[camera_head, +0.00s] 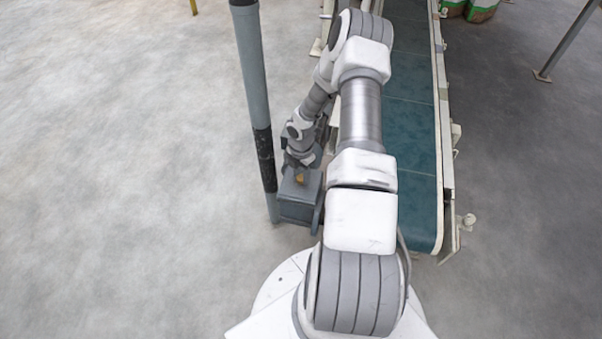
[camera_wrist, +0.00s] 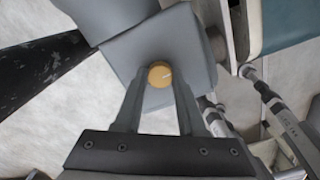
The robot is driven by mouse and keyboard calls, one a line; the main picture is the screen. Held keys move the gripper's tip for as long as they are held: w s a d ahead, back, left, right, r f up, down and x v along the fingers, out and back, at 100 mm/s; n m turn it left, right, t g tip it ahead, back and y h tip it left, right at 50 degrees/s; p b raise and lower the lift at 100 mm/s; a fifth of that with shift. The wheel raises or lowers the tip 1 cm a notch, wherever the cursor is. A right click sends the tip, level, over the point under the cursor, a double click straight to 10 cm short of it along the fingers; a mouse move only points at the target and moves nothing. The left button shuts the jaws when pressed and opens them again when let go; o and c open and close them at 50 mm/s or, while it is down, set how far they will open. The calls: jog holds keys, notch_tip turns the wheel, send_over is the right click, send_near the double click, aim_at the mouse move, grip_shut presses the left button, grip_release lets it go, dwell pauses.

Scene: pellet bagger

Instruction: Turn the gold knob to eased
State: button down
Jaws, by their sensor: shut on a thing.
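The gold knob (camera_wrist: 160,75) is a small round knob with a pale pointer line, on the face of a grey box (camera_wrist: 195,40). In the wrist view its pointer line points to the right. The tips of my gripper (camera_wrist: 159,76) are on either side of the knob and shut on it. No marking for eased is readable in either view.
A dark grey post (camera_head: 255,90) stands just left of the box. A conveyor with a green belt (camera_head: 415,130) runs along the right. Bare concrete floor (camera_head: 120,180) lies open to the left. Bags (camera_head: 480,10) stand at the back right.

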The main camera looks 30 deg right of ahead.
aim_at(301, 177)
jog(key=shift+n, duration=0.4)
jog(key=c, duration=0.5)
grip_release()
notch_tip(301, 177, up, 18)
jog(key=p, duration=0.4)
jog(key=shift+f, duration=0.25)
